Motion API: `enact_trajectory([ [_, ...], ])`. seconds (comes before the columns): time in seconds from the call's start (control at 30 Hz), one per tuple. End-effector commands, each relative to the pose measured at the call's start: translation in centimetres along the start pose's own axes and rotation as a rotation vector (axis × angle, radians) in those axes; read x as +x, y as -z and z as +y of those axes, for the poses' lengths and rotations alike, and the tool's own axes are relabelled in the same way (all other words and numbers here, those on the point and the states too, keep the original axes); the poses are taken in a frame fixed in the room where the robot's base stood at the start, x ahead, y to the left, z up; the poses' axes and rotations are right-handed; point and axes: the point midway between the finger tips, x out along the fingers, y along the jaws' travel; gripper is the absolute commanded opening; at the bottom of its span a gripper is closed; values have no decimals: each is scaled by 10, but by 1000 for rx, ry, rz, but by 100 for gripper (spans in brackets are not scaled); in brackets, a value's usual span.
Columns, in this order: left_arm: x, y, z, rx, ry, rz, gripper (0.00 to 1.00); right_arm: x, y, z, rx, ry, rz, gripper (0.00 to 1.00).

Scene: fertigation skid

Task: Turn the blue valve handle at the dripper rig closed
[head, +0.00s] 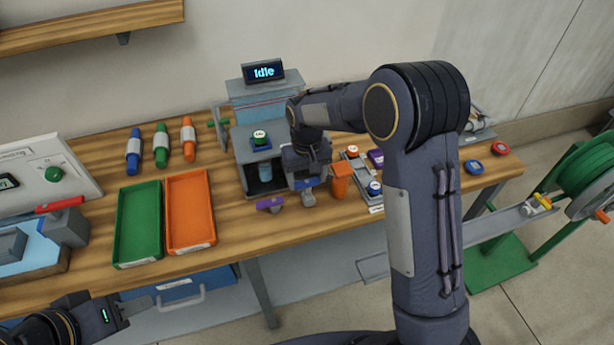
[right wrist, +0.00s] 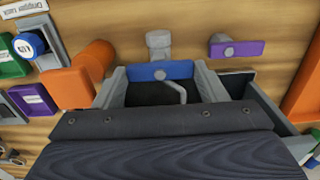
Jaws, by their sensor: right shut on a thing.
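The blue valve handle (head: 308,183) is at the front of the dripper rig (head: 259,92), whose display reads "Idle". In the right wrist view the blue handle (right wrist: 160,71) lies crosswise between my right fingers, with its grey valve body behind it. My right gripper (head: 307,178) reaches down from above and is shut on the handle; it also shows in the right wrist view (right wrist: 160,84). A purple handle (head: 270,204) sits just left of it on its own grey valve. My left gripper (head: 133,307) is low at the left, away from the rig; its jaw gap is unclear.
An orange block (head: 341,178) stands close right of my right gripper. Green (head: 139,225) and orange (head: 190,211) trays lie left of the rig. Several coloured buttons and labelled parts stand farther right. A green hose reel (head: 585,170) is at the far right.

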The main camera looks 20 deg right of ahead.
Motion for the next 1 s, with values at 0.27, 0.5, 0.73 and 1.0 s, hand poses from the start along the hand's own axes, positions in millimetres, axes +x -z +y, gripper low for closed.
enact_trajectory([
  [0.27,0,0,0,0,0,0,36,-2,1,0,5,1,4,43],
  [0.5,0,0,0,0,0,0,36,-1,1,0,4,1,3,87],
  [0.73,0,0,0,0,0,0,36,-2,1,0,2,1,3,87],
  [1.0,6,-3,-3,0,0,0,36,-40,2,0,3,2,8,87],
])
